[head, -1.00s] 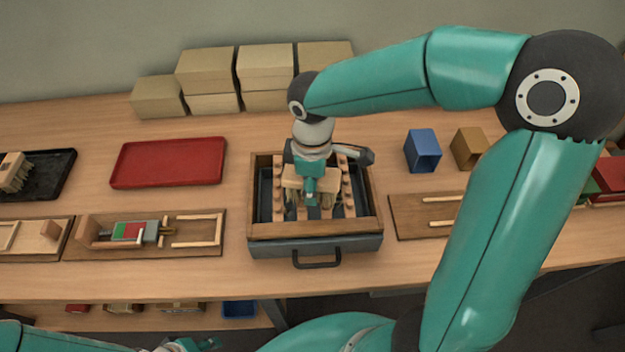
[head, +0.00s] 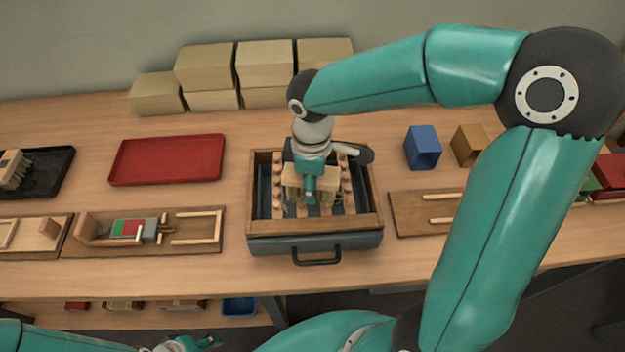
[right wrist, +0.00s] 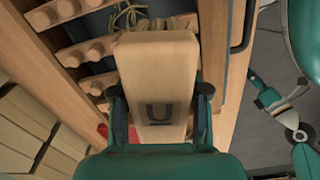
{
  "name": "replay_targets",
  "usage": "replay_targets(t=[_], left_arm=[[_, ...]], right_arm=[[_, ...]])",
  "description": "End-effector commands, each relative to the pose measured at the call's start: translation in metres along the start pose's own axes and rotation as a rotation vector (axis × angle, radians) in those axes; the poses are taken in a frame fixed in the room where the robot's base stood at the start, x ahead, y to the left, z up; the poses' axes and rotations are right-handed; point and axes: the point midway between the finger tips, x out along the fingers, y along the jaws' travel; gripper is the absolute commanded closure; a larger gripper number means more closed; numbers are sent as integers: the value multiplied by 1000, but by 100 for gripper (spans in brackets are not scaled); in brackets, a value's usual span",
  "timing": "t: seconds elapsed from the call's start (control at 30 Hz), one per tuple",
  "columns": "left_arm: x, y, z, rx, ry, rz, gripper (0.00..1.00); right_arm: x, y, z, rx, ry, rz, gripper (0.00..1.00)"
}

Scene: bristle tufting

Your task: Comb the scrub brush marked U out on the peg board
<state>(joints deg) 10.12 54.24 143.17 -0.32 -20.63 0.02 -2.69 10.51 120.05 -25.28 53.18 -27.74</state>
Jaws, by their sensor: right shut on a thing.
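The scrub brush (head: 322,182), a pale wooden block with tan bristles, is over the peg board (head: 260,229), a wooden frame with rows of wooden pegs. The block, marked U, also shows in the right wrist view (right wrist: 157,75). My right gripper (head: 309,187) is shut on the block, with a finger on each side in the right wrist view (right wrist: 160,97). The bristles hang down among the pegs; how deep they reach is hidden. My left gripper (head: 198,343) is low at the bottom edge of the head view, away from the brush; its jaws are unclear.
The board sits on a grey drawer box (head: 330,245) with a black handle. A red tray (head: 168,160) and a black tray (head: 58,180) holding another brush lie left. Wooden jigs (head: 90,249) flank the board. Blue (head: 423,150) and brown boxes stand right; cardboard boxes (head: 207,68) stand behind.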

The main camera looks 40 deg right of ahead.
Motion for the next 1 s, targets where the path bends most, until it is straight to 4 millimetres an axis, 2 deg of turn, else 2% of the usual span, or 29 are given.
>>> replay_targets(t=[0.57, 1.0], left_arm=[[3, -1, 0, 0, 0, 0, 60], [-8, 3, 0, 0, 0, 0, 60]], right_arm=[[6, 3, -1, 0, 0, 0, 82], [3, 34, -8, 0, 0, 0, 82]])
